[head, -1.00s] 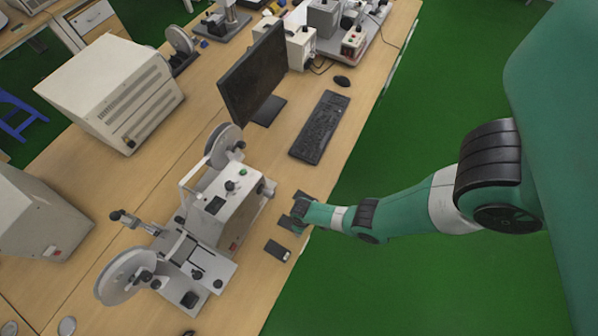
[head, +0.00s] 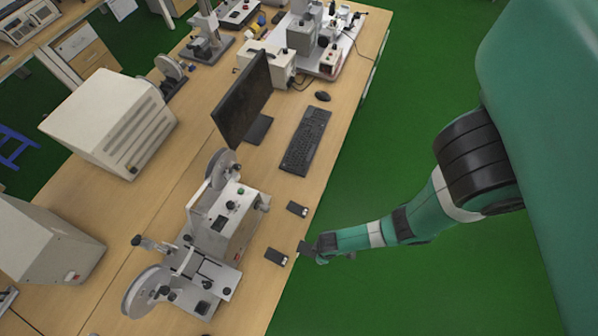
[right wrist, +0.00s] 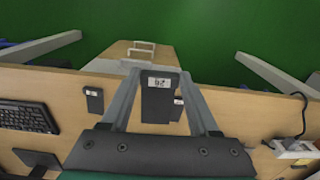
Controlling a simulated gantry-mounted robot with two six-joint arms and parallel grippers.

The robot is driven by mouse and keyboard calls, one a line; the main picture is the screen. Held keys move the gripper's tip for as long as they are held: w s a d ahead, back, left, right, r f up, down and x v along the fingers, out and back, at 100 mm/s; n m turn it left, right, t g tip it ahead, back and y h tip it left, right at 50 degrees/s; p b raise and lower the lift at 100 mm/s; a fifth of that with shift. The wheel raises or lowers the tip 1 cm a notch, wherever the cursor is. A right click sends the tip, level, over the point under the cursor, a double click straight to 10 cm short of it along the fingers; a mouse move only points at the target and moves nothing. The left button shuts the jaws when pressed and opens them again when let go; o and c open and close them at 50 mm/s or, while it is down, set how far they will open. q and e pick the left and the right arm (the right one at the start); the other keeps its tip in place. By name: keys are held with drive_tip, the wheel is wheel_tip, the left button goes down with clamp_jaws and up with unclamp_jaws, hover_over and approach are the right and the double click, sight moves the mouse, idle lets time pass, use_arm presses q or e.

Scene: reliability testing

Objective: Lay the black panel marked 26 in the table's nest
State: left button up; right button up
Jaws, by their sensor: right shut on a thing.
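The black panel marked 26 (right wrist: 160,104) is between the fingers of my right gripper (right wrist: 160,103), which is shut on it. Its white label reads upside down in the right wrist view. In the head view the right gripper (head: 308,248) is at the table's front edge, with the dark panel (head: 303,247) at its tip. Two dark rectangular pieces with white marks lie on the table: one nearer the keyboard (head: 297,209), one nearer the reel machine (head: 276,257). I cannot tell which, if either, is the nest. My left gripper is not in view.
The reel machine (head: 225,225) stands beside the dark pieces. A keyboard (head: 306,140), mouse (head: 322,96) and monitor (head: 243,98) are farther along the wooden table (head: 330,185). Green floor (head: 410,290) is open beyond the table's edge.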

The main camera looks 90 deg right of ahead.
drive_tip(key=shift+s, duration=0.1)
idle(0.3)
wheel_tip(320, 180, down, 10)
drive_tip(key=b, duration=0.9)
idle(0.4)
